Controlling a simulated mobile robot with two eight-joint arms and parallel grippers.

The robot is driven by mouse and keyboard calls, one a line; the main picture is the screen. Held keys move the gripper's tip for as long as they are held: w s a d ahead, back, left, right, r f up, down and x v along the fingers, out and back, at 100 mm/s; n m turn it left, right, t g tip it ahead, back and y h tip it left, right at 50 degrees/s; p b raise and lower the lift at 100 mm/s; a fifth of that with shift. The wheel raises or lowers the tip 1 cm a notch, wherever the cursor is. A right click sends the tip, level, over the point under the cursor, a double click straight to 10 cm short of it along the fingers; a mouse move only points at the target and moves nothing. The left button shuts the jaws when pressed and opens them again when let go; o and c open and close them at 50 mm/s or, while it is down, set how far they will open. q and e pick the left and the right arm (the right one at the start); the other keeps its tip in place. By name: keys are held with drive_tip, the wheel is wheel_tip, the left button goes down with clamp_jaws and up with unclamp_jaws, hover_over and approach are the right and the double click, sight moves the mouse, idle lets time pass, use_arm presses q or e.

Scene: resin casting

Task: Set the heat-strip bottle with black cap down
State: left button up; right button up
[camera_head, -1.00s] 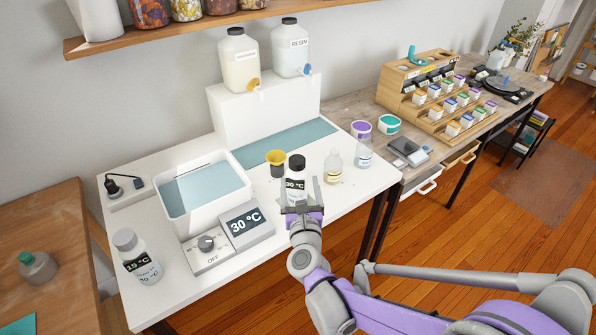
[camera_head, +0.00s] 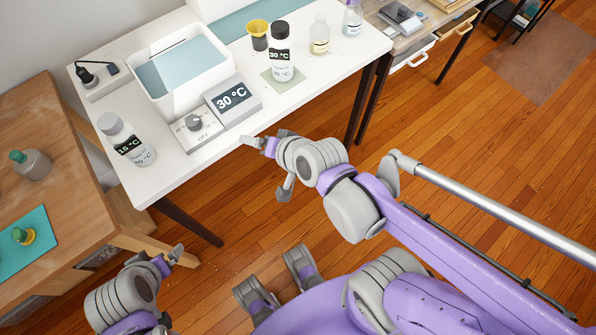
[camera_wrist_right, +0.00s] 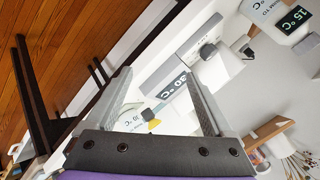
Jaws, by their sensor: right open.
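The heat-strip bottle with black cap (camera_head: 282,58) stands upright on a small grey-green mat (camera_head: 270,80) on the white table, its strip reading 30 °C. My right gripper (camera_head: 256,142) is in front of the table's front edge, below and apart from the bottle. In the right wrist view its two fingers (camera_wrist_right: 165,88) are spread with nothing gripped. My left gripper (camera_head: 180,257) is at the lower left, away from the white table; its jaw opening is unclear.
A heater display (camera_head: 234,96), a dial box (camera_head: 196,128), a water bath (camera_head: 182,72) and a 15 °C bottle (camera_head: 128,142) stand left of the bottle.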

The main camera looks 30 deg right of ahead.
drive_tip(key=s+d+f+n+g+h, duration=0.1)
drive_tip(key=s+f+n+g, duration=0.1)
drive_tip(key=s+n, duration=0.2)
drive_tip(key=s+d+f+n+g+h, duration=0.1)
drive_tip(key=s+d+f+n+g, duration=0.1)
drive_tip(key=s+n, duration=0.2)
drive_tip(key=shift+s+d+n+g, duration=0.25)
drive_tip(key=shift+s+n+g, duration=0.05)
drive_tip(key=shift+s, duration=0.55)
idle(0.9)
